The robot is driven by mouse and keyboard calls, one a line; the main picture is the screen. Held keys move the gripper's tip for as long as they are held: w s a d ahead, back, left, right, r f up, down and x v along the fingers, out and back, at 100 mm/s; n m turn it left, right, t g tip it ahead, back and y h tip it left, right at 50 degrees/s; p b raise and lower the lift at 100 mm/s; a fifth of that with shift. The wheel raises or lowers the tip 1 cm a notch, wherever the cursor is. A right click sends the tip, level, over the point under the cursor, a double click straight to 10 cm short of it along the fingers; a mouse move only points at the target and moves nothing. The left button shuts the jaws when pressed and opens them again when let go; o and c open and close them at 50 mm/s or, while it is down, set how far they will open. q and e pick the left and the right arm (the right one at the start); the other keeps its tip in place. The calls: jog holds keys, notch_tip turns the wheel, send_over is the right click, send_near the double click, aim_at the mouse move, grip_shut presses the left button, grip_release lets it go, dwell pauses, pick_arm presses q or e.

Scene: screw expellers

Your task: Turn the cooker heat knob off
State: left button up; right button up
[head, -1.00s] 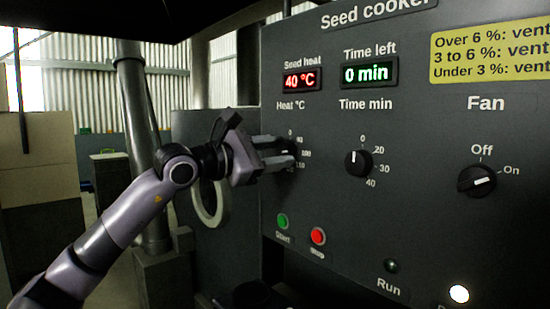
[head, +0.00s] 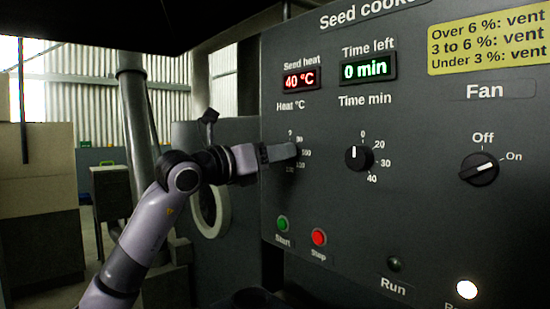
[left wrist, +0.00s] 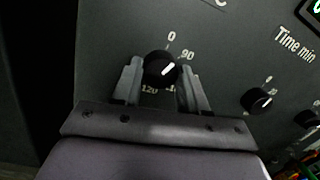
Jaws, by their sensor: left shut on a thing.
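The cooker's heat knob (left wrist: 160,69) is black and round with a white pointer line. In the left wrist view the pointer slants up and right, roughly toward the 90 mark, away from the 0. My left gripper (left wrist: 162,80) is shut on the knob, one finger on each side. In the head view my left gripper (head: 290,152) reaches the panel under the "Heat °C" label and hides the knob. The seed heat display (head: 301,78) reads 40 °C. My right gripper is not in view.
The fan knob (head: 479,169) points to On. Green start (head: 283,224) and red stop (head: 319,237) buttons sit below the heat dial. A white lamp (head: 467,289) is lit.

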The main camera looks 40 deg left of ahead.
pick_arm(q)
jog(key=shift+d+n+y, duration=0.1)
jog(key=shift+n+y, duration=0.3)
jog(key=shift+n, duration=2)
jog(key=shift+f, duration=0.1)
jog(key=o, duration=1.1)
jog(key=shift+c, duration=0.2)
jog(key=s+b, duration=0.2)
jog(key=s, duration=0.5)
jog(key=shift+a+f, duration=0.3)
jog(key=shift+f, duration=0.05)
jog(key=shift+s, duration=0.15)
